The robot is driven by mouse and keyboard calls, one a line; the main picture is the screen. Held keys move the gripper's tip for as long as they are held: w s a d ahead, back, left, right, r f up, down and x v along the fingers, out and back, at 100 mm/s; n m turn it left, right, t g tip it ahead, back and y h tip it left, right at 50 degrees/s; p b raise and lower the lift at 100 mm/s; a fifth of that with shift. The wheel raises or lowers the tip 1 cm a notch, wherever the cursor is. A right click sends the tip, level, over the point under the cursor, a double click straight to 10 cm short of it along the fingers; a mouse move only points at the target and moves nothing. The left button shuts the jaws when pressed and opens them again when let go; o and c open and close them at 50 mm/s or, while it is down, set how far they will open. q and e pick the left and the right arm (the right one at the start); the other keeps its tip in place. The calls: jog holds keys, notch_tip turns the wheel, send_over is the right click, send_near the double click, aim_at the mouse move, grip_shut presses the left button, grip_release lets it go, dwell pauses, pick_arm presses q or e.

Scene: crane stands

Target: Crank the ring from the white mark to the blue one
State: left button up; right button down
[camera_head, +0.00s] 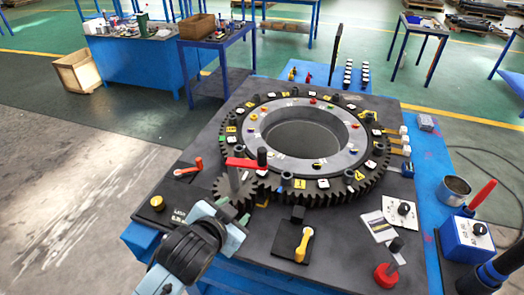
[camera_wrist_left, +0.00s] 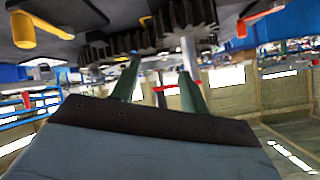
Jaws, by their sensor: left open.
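A large dark toothed ring (camera_head: 376,165) lies flat on the grey stand, around a lighter grey inner ring (camera_head: 352,138). Yellow and white tiles and small coloured dots sit on them; I cannot tell which are the white and blue marks. A small gear (camera_head: 232,190) stands at the ring's near left edge, with a red crank arm (camera_head: 243,163) on a grey post and an upright black knob (camera_head: 262,156). My left gripper (camera_head: 232,209) is open, just in front of the gear and below the crank. In the left wrist view, the crank's red arm (camera_wrist_left: 166,88) appears between the fingers, beyond them.
A yellow-handled lever (camera_head: 302,245) and an orange one (camera_head: 190,169) stand near my left arm. A red-based knob (camera_head: 386,275), a metal cup (camera_head: 454,190) and a blue control box (camera_head: 466,240) are at the right. Workbenches stand behind.

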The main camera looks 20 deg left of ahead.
pick_arm(q)
jog(key=w+d+r+m+t+h, duration=0.4)
jog(key=w+d+r+m, duration=0.15)
jog(key=r, duration=0.45)
jog(key=w+d+r+m+t+h, duration=0.45)
jog(key=d+r, duration=0.25)
jog(key=r, duration=0.2)
jog(key=s+d+r+m+g+h, duration=0.25)
jog(key=d+m+g+h, duration=0.45)
jog(key=m, duration=0.6)
jog(key=s+d+r+m+g+h, duration=0.2)
jog(key=d+r+m+g+h, duration=0.25)
jog(key=d+m+g, duration=0.6)
jog(key=m+g+y, duration=0.2)
jog(key=m+y, duration=1)
jog(key=y, duration=0.8)
send_over(262, 149)
notch_tip(262, 149, down, 8)
notch_tip(262, 149, down, 12)
jog(key=shift+f+p, duration=0.1)
jog(key=shift+p, duration=0.85)
